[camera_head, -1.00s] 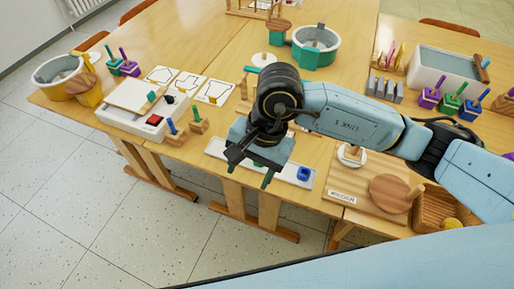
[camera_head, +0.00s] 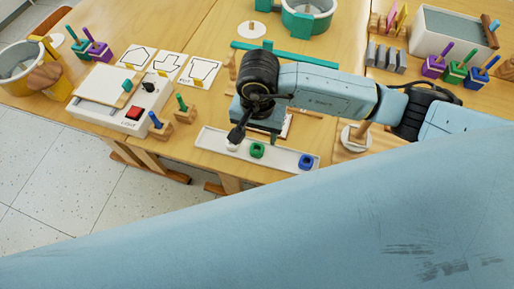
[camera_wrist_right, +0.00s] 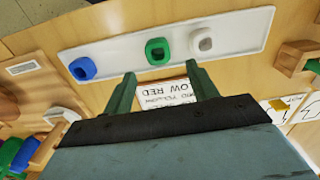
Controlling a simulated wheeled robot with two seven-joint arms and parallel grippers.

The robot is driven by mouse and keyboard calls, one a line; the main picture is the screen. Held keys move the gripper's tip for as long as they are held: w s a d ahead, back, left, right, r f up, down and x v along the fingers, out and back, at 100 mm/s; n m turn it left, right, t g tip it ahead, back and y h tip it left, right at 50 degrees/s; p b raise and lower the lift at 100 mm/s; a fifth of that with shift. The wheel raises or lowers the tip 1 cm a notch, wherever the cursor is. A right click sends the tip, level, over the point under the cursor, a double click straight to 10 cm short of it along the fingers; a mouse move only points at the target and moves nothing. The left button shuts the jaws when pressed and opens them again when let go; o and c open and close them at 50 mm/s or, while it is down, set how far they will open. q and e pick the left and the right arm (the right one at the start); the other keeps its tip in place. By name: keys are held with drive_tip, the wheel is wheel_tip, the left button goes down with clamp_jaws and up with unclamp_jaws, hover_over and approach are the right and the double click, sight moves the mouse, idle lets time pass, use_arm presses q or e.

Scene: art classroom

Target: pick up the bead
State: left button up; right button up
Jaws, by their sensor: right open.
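A white tray (camera_head: 281,156) near the table's front edge holds a green bead (camera_head: 257,150), a blue bead (camera_head: 305,161) and a white bead (camera_head: 232,146), which is partly covered by my gripper in the head view. In the right wrist view the blue bead (camera_wrist_right: 82,68), green bead (camera_wrist_right: 157,51) and white bead (camera_wrist_right: 202,41) lie in a row on the tray (camera_wrist_right: 115,53). My right gripper (camera_head: 256,134) is open and empty, above the tray's back side. In the wrist view its fingertips (camera_wrist_right: 160,76) point towards the green bead. My left gripper is not in view.
A printed card (camera_wrist_right: 172,93) lies under my right gripper. Left of the tray are small peg blocks (camera_head: 184,115) and a white box with a red button (camera_head: 135,112). Wooden pieces (camera_head: 355,137) stand to the right. My own blue surface covers the lower picture.

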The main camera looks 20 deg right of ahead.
sight(258, 144)
drive_tip(key=f, duration=0.4)
drive_tip(key=shift+s+a, duration=0.1)
drive_tip(key=shift+s, duration=0.2)
drive_tip(key=shift+f, duration=0.15)
drive_tip(key=shift+c, duration=1.4)
drive_tip(key=c, duration=0.7)
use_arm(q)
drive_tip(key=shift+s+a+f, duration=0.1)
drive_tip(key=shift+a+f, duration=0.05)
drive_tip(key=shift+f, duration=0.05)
use_arm(e)
drive_tip(key=shift+c, duration=0.3)
